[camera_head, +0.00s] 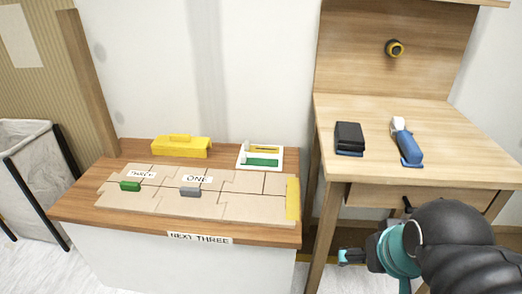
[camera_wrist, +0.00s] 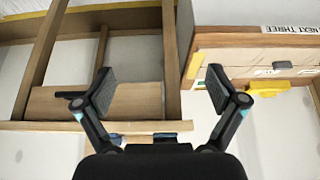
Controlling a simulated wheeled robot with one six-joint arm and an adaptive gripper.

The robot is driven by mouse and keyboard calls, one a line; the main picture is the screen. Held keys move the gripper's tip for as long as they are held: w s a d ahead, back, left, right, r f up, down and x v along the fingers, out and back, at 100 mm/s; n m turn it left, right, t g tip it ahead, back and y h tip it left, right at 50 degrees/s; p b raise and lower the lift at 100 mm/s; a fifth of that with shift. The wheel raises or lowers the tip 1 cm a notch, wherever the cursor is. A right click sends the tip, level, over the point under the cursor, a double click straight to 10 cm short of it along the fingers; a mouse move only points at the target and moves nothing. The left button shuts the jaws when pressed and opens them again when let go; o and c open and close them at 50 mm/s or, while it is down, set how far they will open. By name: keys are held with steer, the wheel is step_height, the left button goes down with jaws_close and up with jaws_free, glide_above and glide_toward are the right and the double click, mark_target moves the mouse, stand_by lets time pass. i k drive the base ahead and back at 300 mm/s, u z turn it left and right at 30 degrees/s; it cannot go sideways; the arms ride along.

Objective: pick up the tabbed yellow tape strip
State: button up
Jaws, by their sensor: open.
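A flat yellow strip (camera_head: 293,198) lies along the right end of the tan panelled board (camera_head: 235,208); it shows also in the wrist view (camera_wrist: 197,64). A smaller yellow strip (camera_head: 264,149) lies in the white tray (camera_head: 241,164) above a green strip (camera_head: 262,162). I cannot make out which strip has the tab. My gripper (camera_wrist: 161,88) is open and empty, its two fingers spread wide. In the head view it is at the lower right, right of the low table and apart from every strip.
A yellow block with a raised handle (camera_head: 180,147) stands at the low table's back. Green (camera_head: 130,186) and grey (camera_head: 190,192) blocks sit on the board. The taller desk (camera_head: 375,108) at right holds a black item (camera_head: 349,137) and a blue-and-white tool (camera_head: 407,145).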

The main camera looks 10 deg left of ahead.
mark_target(253, 148)
steer(key=z, duration=3.1)
steer(key=k, duration=2.3)
steer(key=u, duration=2.35)
steer(key=i, duration=0.5)
